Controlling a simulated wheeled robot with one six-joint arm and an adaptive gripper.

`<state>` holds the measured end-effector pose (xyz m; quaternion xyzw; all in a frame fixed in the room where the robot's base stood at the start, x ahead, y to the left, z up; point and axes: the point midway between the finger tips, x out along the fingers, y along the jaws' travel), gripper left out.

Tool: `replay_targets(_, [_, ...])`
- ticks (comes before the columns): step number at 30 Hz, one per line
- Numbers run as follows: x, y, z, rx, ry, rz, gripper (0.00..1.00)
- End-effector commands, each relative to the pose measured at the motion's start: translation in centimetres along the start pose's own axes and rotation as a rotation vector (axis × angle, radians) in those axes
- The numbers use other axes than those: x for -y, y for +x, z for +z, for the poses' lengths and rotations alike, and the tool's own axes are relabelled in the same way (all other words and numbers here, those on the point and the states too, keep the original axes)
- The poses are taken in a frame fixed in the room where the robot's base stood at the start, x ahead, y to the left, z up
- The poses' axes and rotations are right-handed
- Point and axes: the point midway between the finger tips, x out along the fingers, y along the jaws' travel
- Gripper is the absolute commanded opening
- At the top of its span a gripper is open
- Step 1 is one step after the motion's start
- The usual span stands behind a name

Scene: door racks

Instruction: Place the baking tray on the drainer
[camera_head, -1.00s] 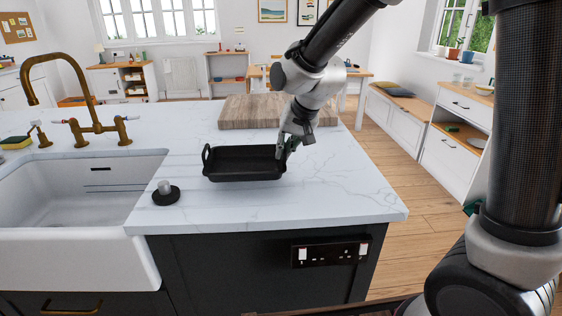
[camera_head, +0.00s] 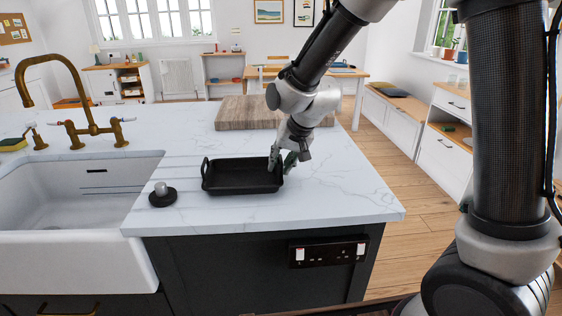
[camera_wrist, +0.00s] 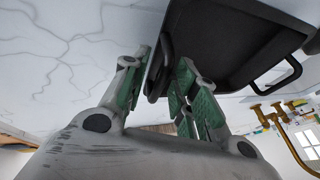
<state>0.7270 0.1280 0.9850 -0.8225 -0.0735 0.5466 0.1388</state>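The black rectangular baking tray (camera_head: 240,180) sits level on the white marble counter, right of the sink. The drainer (camera_head: 183,167) shows as faint grooves in the counter beside the sink; the tray's left part covers their right end. My gripper (camera_head: 282,160) is at the tray's right end. In the wrist view, the green-padded fingers of my gripper (camera_wrist: 160,88) stand apart on either side of the tray's near handle (camera_wrist: 158,70), with gaps visible. The tray's underside is hidden.
A black disc with a grey knob (camera_head: 163,194) stands left of the tray near the sink (camera_head: 80,205). A wooden board (camera_head: 250,112) lies behind the tray. A brass tap (camera_head: 88,120) rises behind the sink. The counter right of the tray is clear.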

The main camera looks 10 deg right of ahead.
Motion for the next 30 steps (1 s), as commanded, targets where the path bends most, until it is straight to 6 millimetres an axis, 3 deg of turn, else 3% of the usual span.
replay_targets(7, [0.2, -1.5, -0.2, -0.003, 0.001, -0.003, 0.29])
replay_targets(21, [0.1, -11.0, -0.2, -0.003, 0.0, -0.002, 0.29])
replay_targets(30, [0.0, -12.3, -0.1, 0.0, 0.0, 0.001, 0.29])
